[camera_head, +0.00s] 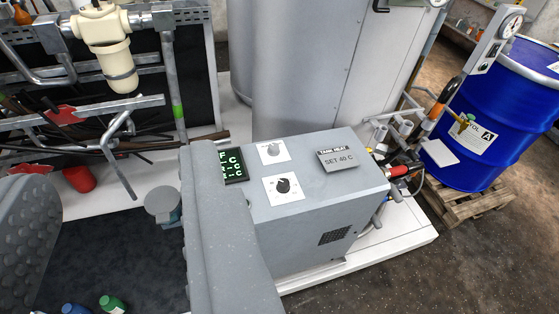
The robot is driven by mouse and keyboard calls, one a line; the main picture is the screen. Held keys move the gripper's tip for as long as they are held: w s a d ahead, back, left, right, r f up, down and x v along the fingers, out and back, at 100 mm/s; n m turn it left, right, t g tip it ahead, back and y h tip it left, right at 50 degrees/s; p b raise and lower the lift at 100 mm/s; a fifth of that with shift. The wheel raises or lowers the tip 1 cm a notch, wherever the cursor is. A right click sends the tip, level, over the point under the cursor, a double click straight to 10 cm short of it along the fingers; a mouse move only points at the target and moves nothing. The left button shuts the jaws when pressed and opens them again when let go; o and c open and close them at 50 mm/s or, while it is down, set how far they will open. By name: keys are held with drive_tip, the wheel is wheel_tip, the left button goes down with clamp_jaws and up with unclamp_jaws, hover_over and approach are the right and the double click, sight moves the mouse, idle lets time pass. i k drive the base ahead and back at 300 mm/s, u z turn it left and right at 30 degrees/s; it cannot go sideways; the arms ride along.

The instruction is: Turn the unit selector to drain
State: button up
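A grey control box (325,225) stands on a white base near the middle. Its sloped top carries a grey knob (272,149) on a white plate and, nearer, a black knob (283,185) on another white plate. The plate lettering is too small to read, so I cannot tell which is the unit selector or where either points. A dark display (231,165) with green characters is partly hidden by my right finger. My gripper (120,175) is open, its two fingers wide apart. The right finger overlaps the box's left side in view; the knobs lie to its right, apart from it.
A plate reading "SET 40 C" (345,159) is on the box. Behind stands a grey tank (292,70). A blue drum (492,110) is on a wooden pallet (470,205) at right. Pipes, a cream filter housing (108,45) and a red cup (79,178) are at left.

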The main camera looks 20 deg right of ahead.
sight(274, 150)
drive_tip(key=k, duration=0.95)
drive_tip(key=z, duration=0.65)
drive_tip(key=i, duration=2.5)
drive_tip(key=u, duration=0.65)
